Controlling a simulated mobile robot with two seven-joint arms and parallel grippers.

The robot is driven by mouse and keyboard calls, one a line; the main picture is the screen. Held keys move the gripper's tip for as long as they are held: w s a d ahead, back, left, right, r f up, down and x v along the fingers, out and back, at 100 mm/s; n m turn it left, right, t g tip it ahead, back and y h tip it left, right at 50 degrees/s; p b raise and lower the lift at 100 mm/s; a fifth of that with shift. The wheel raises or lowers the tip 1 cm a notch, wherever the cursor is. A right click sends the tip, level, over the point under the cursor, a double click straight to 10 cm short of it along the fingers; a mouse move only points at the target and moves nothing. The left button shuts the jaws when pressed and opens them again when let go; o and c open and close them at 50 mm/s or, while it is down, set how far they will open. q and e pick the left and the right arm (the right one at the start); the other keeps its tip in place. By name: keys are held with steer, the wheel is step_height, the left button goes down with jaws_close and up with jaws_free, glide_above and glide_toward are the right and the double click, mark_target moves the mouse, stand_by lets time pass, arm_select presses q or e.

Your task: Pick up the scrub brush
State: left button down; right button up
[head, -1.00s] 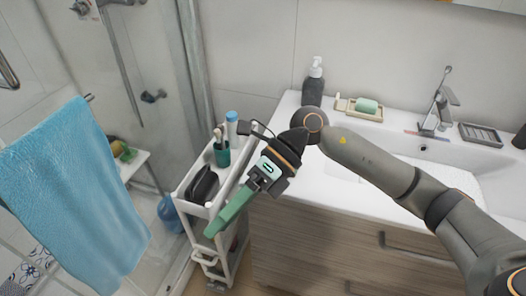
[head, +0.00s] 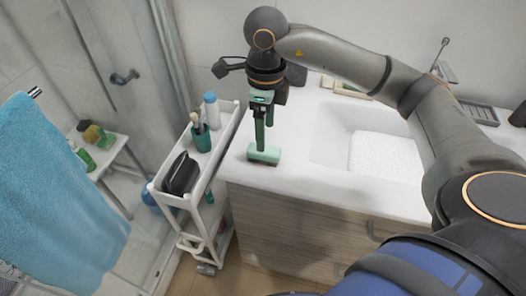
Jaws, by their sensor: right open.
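A small green block (head: 264,156), which I take to be the scrub brush, appears on the white counter near its left front edge. My right gripper (head: 264,140) points down at it from above, and its dark green fingers reach the block's top in the picture. It is open. I cannot tell whether the fingers touch the block, and they hide part of it. My left gripper is not in view.
A white cart (head: 228,140) stands left of the counter, holding a black pouch (head: 181,174), a green cup (head: 201,138) and a bottle (head: 211,108). The sink (head: 335,140) is to the right. A blue towel (head: 50,200) hangs at left.

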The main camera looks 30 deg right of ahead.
mark_target(264, 154)
steer(key=f, duration=0.3)
steer(key=f+p, duration=0.1)
steer(key=f, duration=0.3)
steer(key=shift+w+f, duration=0.2)
steer(key=shift+f, duration=0.1)
steer(key=shift+c, duration=0.2)
jaws_close()
